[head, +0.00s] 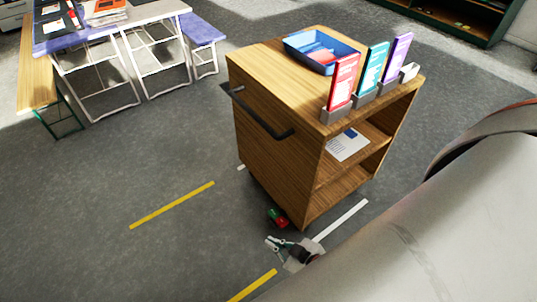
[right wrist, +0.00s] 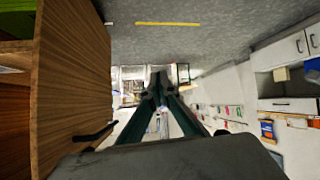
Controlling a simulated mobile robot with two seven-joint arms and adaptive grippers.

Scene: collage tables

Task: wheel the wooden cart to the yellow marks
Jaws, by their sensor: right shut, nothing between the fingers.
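The wooden cart (head: 275,140) stands upright in the middle of the head view, with a dark handle (head: 258,115) on its left face. Its wooden side fills the left of the right wrist view (right wrist: 72,80), where the handle (right wrist: 95,135) also shows. Yellow marks lie on the floor left of the cart (head: 172,205) and in front of it (head: 252,287); one yellow mark (right wrist: 167,24) shows in the wrist view. My right gripper (head: 272,243) is shut and empty, low in the head view by the cart's near bottom corner, apart from the handle. My left gripper is out of view.
A blue tray (head: 310,48) and several upright cards stand on the cart; a paper (head: 347,146) lies on its shelf. A red and green piece (head: 277,217) is at its base. A white floor mark (head: 341,220) lies beside it. Tables and benches (head: 202,30) stand back left.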

